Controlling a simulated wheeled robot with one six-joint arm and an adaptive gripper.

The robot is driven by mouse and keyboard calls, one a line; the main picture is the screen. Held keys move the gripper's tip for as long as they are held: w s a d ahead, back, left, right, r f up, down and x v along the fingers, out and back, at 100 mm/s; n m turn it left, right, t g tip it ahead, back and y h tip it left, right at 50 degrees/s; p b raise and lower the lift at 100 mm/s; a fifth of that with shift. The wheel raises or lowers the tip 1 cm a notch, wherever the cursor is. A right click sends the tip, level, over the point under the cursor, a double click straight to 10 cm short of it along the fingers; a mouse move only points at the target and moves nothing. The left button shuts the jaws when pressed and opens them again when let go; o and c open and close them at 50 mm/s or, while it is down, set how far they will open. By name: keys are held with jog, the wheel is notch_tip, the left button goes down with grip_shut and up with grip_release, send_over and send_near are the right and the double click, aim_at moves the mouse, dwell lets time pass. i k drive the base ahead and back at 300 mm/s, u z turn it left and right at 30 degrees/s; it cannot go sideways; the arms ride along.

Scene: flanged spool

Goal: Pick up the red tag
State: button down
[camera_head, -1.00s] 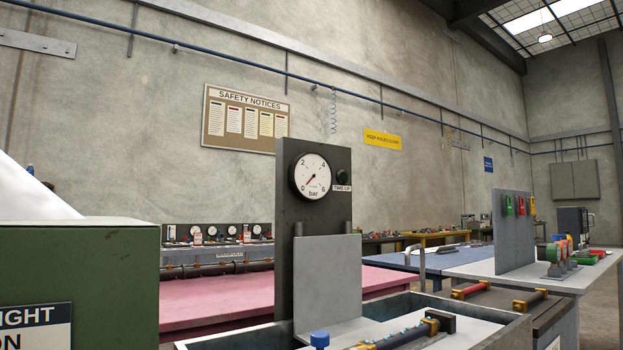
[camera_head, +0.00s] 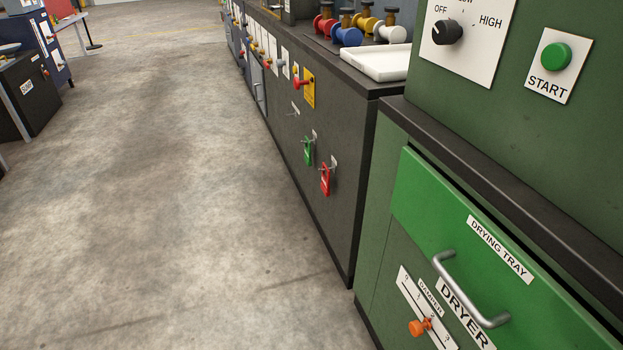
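A red tag (camera_head: 325,181) hangs from a small light hook plate on the dark side panel of a long bench, right of the middle of the head view. A green tag (camera_head: 308,152) of similar shape hangs just to its left, on its own hook. Nothing is touching the red tag. My gripper does not show in the head view.
A green dryer (camera_head: 460,190) with a drying tray handle (camera_head: 465,290) stands close at the right. The dark bench (camera_head: 340,215) runs away from it, with colored spools (camera_head: 345,35) on top. Open concrete floor (camera_head: 170,190) lies to the left.

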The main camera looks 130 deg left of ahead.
aim_at(325, 180)
jog(key=u, duration=4.55)
jog(key=i, duration=0.65)
jog(key=u, duration=0.4)
jog(key=i, duration=0.85)
jog(key=z, duration=0.1)
